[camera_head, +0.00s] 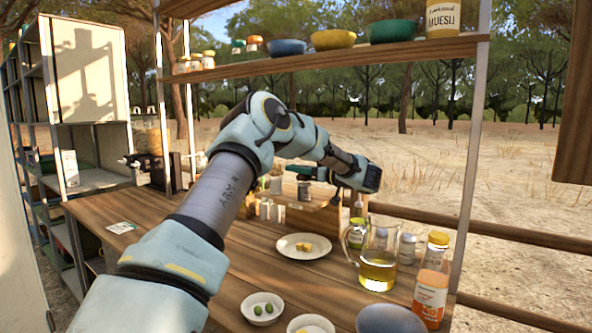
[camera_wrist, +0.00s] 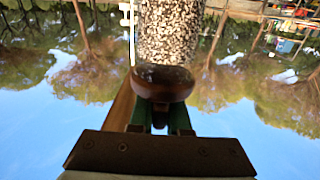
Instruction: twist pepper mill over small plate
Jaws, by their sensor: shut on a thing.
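My gripper (camera_head: 312,175) is shut on the pepper mill (camera_wrist: 168,30), which has a clear body full of black and white grains and a rounded brown end. In the wrist view the green fingers (camera_wrist: 160,118) close at this brown end. In the head view the mill is small and hard to separate from the jars behind it.
A glass jug (camera_head: 378,270) of yellow liquid and an orange-labelled bottle (camera_head: 431,290) stand right of the plate. A bowl with green olives (camera_head: 262,308) is at the front. A wooden rack (camera_head: 318,216) with jars stands behind. A shelf (camera_head: 330,60) with bowls hangs above.

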